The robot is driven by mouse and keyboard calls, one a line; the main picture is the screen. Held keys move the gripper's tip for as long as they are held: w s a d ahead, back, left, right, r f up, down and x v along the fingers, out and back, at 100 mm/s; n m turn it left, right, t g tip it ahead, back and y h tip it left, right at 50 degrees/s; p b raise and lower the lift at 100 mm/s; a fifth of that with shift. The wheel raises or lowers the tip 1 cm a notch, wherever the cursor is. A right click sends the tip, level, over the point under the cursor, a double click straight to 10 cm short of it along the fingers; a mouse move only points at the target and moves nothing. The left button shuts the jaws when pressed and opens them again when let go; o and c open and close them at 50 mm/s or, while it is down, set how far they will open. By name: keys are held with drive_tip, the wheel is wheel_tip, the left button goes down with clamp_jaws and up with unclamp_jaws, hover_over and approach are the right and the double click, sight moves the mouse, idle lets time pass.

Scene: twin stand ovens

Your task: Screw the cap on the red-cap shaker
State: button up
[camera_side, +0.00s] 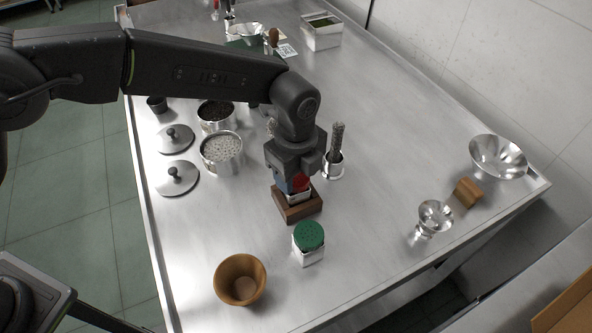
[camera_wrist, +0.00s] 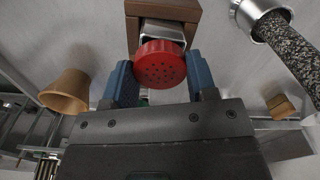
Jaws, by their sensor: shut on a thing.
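The red cap (camera_side: 301,181) sits at the top of the metal shaker body (camera_side: 299,198); I cannot tell how far it is screwed on. The shaker stands in a dark wooden block (camera_side: 297,213). In the wrist view the perforated red cap (camera_wrist: 160,65) is in front of the square metal body (camera_wrist: 163,30), which is set in the wooden block (camera_wrist: 193,12). My gripper (camera_side: 294,184) is above the block, shut on the red cap. Its blue fingers (camera_wrist: 160,80) are on both sides of the cap. Part of the cap is hidden in the side view.
A green-cap shaker (camera_side: 309,244) stands in front of the block, and a wooden bowl (camera_side: 240,280) further front left. A metal cup (camera_side: 332,166) with a dark grainy rod is close at right. Two pots (camera_side: 222,165) and their lids (camera_side: 177,178) are left. The table's right middle is clear.

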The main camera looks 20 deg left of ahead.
drive_tip(key=m, duration=0.4)
drive_tip(key=shift+m, duration=1)
drive_tip(key=shift+m, duration=0.9)
drive_tip(key=m, duration=0.3)
drive_tip(key=shift+m, duration=1.1)
